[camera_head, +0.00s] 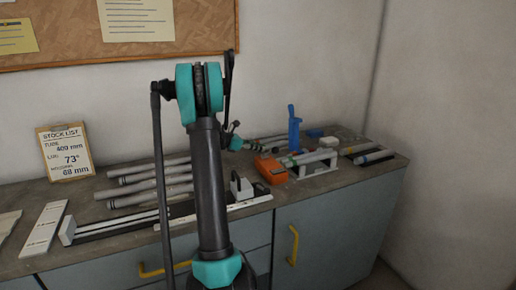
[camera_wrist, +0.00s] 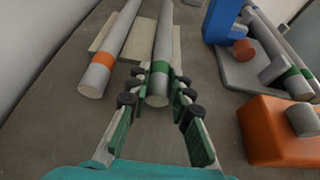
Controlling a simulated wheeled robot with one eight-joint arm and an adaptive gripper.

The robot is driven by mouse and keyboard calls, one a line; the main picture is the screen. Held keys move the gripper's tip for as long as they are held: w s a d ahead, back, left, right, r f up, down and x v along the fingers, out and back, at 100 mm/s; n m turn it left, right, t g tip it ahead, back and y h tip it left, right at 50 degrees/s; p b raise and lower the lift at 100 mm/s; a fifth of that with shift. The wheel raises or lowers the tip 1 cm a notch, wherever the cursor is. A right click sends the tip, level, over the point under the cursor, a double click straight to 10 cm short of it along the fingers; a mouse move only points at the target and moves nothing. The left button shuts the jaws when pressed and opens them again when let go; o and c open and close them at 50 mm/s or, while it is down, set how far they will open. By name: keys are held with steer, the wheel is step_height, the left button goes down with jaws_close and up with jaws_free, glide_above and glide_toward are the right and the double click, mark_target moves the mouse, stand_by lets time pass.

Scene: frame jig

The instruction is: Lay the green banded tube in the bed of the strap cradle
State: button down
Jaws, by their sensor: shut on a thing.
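The green banded tube (camera_wrist: 162,50) is grey with a green band near its close end. My gripper (camera_wrist: 160,98) is shut on it just by that band, one finger on each side, in the wrist view. The tube points away over a pale flat piece (camera_wrist: 106,34); I cannot tell whether it touches it.
An orange-banded tube (camera_wrist: 108,52) lies left of the held tube. To the right stand a blue upright (camera_wrist: 222,20) on a grey base and an orange block (camera_wrist: 280,130). Another green-banded tube (camera_wrist: 285,68) lies beyond. Several grey tubes (camera_head: 150,183) lie at the bench's left.

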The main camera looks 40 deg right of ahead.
steer(key=c, duration=1.3)
jaws_free()
steer(key=shift+f, duration=0.1)
steer(key=shift+c, duration=0.2)
steer(key=shift+f, duration=0.1)
steer(key=v, duration=1.6)
steer(key=shift+w+a+r, duration=0.1)
steer(key=shift+r, duration=0.35)
steer(key=shift+w+a+r, duration=0.1)
steer(key=shift+a+r, duration=0.05)
steer(key=shift+a, duration=0.3)
